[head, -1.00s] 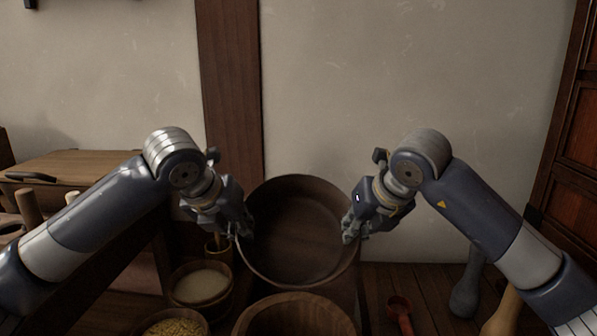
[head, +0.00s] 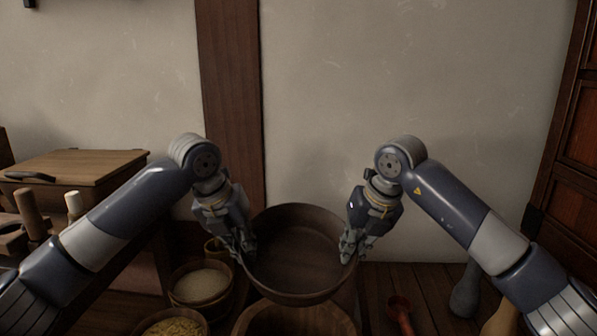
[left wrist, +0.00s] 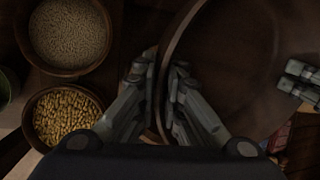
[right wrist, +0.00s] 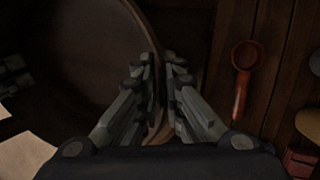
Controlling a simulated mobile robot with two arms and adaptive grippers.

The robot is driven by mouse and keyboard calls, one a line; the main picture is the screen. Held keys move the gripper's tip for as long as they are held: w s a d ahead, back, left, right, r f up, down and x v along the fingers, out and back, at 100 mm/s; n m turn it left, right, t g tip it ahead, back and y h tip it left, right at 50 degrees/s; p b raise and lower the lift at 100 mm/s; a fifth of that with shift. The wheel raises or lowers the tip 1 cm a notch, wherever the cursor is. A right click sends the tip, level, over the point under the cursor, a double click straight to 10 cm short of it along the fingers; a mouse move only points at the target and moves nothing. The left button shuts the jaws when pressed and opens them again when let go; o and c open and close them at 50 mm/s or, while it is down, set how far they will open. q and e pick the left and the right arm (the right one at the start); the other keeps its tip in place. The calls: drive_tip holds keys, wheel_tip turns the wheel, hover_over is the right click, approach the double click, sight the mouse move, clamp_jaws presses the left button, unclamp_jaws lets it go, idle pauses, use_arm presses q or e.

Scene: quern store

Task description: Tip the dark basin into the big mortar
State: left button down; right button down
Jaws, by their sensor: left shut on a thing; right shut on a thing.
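The dark basin (head: 300,262) is a wide round brown vessel, held in the air between my two grippers. Its opening is tilted towards me, and its visible inside looks bare. My left gripper (head: 245,250) is shut on its left rim; the left wrist view shows the fingers (left wrist: 165,95) on both sides of the wall. My right gripper (head: 348,248) is shut on the right rim, with the wall between its fingers (right wrist: 160,85). The big mortar (head: 297,320) is the wooden bowl just below and in front; the basin's near edge overlaps it, and its inside is mostly hidden.
Left of the mortar stand a tub of pale grain (head: 202,286), a tub of yellow grain (head: 175,328) and a small cup (head: 216,250). Right are a red ladle (head: 400,312) and a grey pestle-like thing (head: 466,292). A lidded wooden box (head: 75,167) is far left.

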use_arm(q)
drive_tip(key=shift+d+r, duration=0.2)
use_arm(e)
drive_tip(key=shift+s+f, duration=0.1)
drive_tip(key=shift+f, duration=0.2)
